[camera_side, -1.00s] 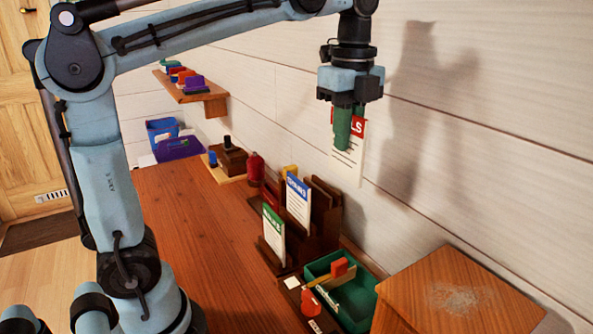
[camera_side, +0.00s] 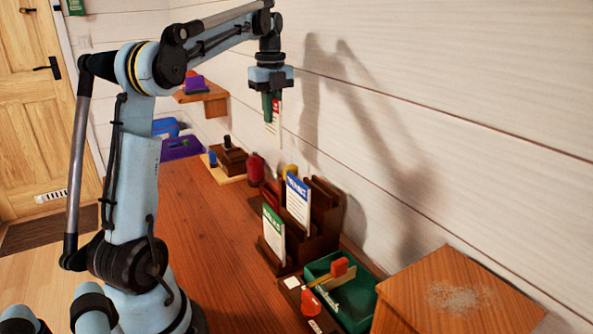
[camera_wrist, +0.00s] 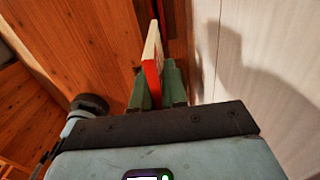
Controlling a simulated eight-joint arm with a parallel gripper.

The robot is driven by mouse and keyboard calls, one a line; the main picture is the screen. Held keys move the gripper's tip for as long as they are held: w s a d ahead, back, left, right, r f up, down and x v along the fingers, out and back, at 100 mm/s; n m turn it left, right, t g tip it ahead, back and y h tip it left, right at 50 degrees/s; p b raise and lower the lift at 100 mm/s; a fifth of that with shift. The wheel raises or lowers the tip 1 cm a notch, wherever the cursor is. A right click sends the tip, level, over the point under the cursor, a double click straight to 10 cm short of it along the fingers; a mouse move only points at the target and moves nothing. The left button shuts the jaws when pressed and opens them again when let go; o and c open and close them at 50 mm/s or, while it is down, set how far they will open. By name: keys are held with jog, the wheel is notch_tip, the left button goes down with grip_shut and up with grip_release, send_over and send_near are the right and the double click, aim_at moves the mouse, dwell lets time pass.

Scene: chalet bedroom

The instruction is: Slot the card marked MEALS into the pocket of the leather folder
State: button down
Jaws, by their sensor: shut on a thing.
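My gripper (camera_side: 270,106) is shut on a white card with a red header (camera_side: 273,127) and holds it upright, high above the back of the desk near the wall. The lettering on the card is too small to read now. In the wrist view the card (camera_wrist: 152,58) stands edge-on between the green fingers of my gripper (camera_wrist: 157,84), its red end toward me. I cannot make out the leather folder with certainty in either view.
A dark wooden rack (camera_side: 325,218) holds a blue-headed card (camera_side: 298,201) and a green-headed card (camera_side: 273,235). A green tray (camera_side: 362,314) stands in front. A red bottle (camera_side: 256,168) and brown box (camera_side: 232,160) stand farther back. The desk's left side (camera_side: 190,235) is clear.

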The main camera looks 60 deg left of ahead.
aim_at(270, 133)
jog(key=shift+s+a+f, duration=0.15)
jog(key=shift+a+f, duration=0.1)
jog(key=shift+a, duration=0.2)
notch_tip(270, 133, down, 18)
jog(key=shift+r, duration=0.15)
jog(key=c, duration=1.2)
grip_release()
jog(key=shift+o, duration=0.2)
notch_tip(270, 133, up, 12)
jog(key=shift+r, duration=0.1)
